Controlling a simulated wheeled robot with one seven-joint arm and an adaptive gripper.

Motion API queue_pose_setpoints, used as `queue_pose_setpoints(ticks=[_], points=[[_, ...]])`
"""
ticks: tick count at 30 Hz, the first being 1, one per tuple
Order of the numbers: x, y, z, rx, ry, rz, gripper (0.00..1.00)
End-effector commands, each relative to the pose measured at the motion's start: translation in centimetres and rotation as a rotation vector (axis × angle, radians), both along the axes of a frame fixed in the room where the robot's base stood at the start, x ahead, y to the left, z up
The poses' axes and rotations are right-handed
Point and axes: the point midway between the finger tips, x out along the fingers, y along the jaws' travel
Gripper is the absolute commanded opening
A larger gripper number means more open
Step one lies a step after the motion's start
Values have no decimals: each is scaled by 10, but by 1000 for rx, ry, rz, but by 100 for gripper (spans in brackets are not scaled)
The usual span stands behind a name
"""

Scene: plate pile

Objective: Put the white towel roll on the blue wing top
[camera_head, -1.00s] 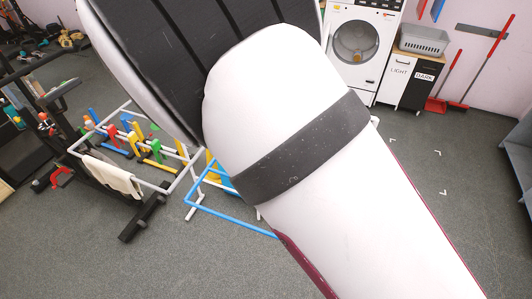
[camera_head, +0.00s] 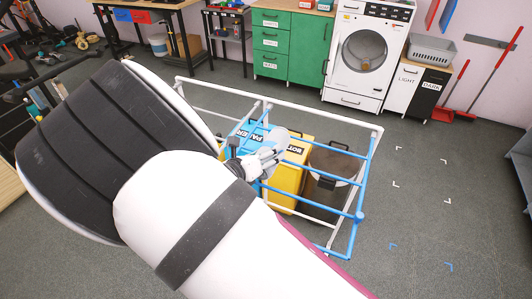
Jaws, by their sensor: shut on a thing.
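My gripper (camera_head: 268,160) is beyond my large white and black arm, over the rack around the bins. It appears closed on a pale rounded thing (camera_head: 281,137), likely the white towel roll, seen small and partly behind the fingers. The rack has a white tube frame (camera_head: 318,110) and blue tubes (camera_head: 352,240). The blue wing is partly hidden by my arm, and I cannot tell which tube is its top. The roll appears in front of the rack's middle in this view; whether it touches a tube cannot be told.
A blue bin (camera_head: 243,136), a yellow bin (camera_head: 288,180) and a brown round bin (camera_head: 331,172) stand inside the rack. Green drawers (camera_head: 284,45), a washing machine (camera_head: 364,55) and a laundry cabinet (camera_head: 415,88) line the back wall. Floor at the right is clear.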

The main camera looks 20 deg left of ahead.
Motion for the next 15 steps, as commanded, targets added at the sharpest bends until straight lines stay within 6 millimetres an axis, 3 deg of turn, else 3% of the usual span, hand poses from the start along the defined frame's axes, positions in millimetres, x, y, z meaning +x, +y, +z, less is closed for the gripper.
queue_pose_setpoints(ticks=[12, 13, 15], points=[[1, 0, -5, 0, -2, -1, 20], [1, 0, -6, 1, 0, 0, 55], [1, 0, -5, 1, 0, 0, 71]])
